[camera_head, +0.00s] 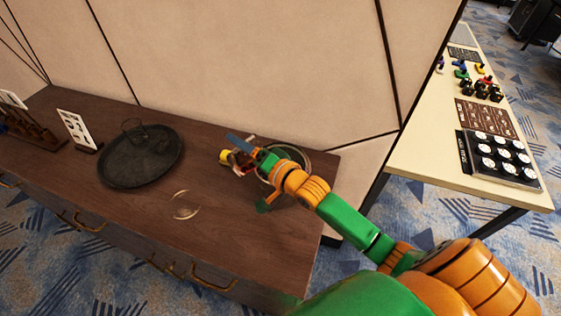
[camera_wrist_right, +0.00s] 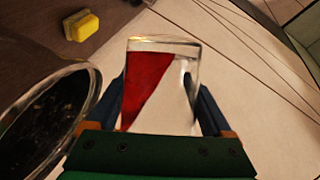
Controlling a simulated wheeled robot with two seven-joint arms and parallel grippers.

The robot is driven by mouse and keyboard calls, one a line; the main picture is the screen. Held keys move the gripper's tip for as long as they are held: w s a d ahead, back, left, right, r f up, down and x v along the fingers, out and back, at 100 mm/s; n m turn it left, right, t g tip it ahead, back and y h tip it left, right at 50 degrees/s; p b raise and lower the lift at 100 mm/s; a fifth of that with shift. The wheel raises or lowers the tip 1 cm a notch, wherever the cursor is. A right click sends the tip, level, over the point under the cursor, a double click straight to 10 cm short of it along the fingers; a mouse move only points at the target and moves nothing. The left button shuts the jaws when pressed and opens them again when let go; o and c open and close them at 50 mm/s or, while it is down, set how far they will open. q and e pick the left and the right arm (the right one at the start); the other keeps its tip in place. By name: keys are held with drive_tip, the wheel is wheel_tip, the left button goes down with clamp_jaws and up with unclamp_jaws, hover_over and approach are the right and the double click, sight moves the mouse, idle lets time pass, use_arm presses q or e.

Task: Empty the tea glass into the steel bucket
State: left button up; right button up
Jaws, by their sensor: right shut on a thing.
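My right gripper (camera_head: 242,157) is shut on the tea glass (camera_wrist_right: 150,85). In the right wrist view the glass is clear with red tea in it, and the tea's slanting surface shows the glass is strongly tilted. The blue fingers (camera_wrist_right: 163,95) hold it from both sides. The steel bucket (camera_wrist_right: 48,115) is at the left of the wrist view, with a round rim and dark inside. In the head view the bucket (camera_head: 306,160) is partly hidden behind my right wrist. I cannot see any tea falling. My left gripper is not in view.
A yellow sponge (camera_wrist_right: 82,25) lies near the bucket. A clear saucer (camera_head: 185,205) lies on the dark wooden sideboard (camera_head: 225,235). A round black tray (camera_head: 130,175) bearing a clear vessel stands further left. A partition wall rises behind; a pale table stands right.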

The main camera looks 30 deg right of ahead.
drive_tip(key=shift+d+r+m+b, duration=0.1)
drive_tip(key=shift+r+m+b, duration=0.15)
drive_tip(key=shift+m+b, duration=0.1)
idle(0.3)
drive_tip(key=shift+d+b, duration=0.1)
drive_tip(key=shift+b, duration=0.3)
drive_tip(key=shift+d+f+m+t+y+b, duration=0.2)
drive_tip(key=shift+d+m+b, duration=0.2)
drive_tip(key=shift+b, duration=0.4)
drive_tip(key=shift+d+f+m+t+y+b, duration=0.2)
drive_tip(key=shift+d+m+b, duration=0.2)
drive_tip(key=shift+b, duration=0.4)
drive_tip(key=shift+d+r+m+t, duration=0.25)
drive_tip(key=shift+r+m, duration=0.2)
drive_tip(key=shift+m, duration=0.4)
